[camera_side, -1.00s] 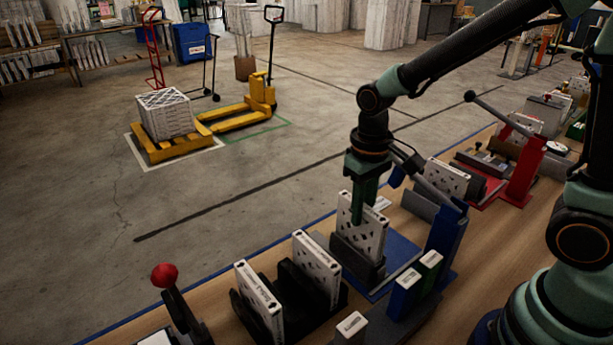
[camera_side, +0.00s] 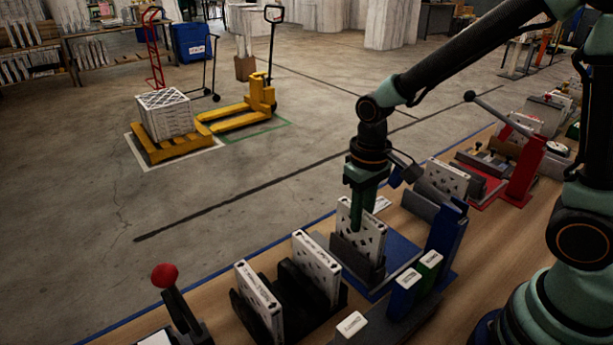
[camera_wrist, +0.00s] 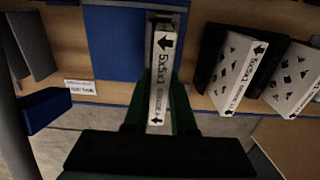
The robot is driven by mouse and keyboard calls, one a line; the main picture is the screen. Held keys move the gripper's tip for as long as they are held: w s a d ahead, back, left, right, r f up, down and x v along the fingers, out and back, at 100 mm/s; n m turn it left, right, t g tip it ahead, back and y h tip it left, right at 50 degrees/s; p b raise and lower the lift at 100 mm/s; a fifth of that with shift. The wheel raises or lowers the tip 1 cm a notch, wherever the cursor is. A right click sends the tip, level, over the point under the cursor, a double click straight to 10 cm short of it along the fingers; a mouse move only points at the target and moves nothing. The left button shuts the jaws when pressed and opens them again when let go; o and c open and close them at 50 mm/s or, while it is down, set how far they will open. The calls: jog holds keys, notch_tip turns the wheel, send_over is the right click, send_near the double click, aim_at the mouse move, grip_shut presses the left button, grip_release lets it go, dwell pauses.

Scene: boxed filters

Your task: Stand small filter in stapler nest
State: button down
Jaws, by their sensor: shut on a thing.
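The small filter (camera_side: 373,240), a thin white panel with dark holes, is upright in my gripper (camera_side: 362,215). In the side view its lower part is inside the dark grey stapler nest (camera_side: 352,260), on a blue base plate (camera_side: 408,250). The nest wall hides its bottom edge, so I cannot tell whether it touches the floor. The blue stapler (camera_side: 445,232) stands to the right. In the wrist view the filter's top edge (camera_wrist: 162,75), printed with 5x5x1 and arrows, runs between the fingers of my gripper (camera_wrist: 160,112).
Two more white filters (camera_side: 258,295) (camera_side: 316,262) stand in black holders at left. A red-knobbed lever (camera_side: 165,277) is at front left. A red press (camera_side: 525,170) is farther back.

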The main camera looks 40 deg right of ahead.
jog(key=shift+f, duration=0.2)
jog(key=shift+f, duration=0.35)
jog(key=shift+f, duration=0.45)
jog(key=c, duration=0.7)
grip_release()
jog(key=shift+o, duration=0.2)
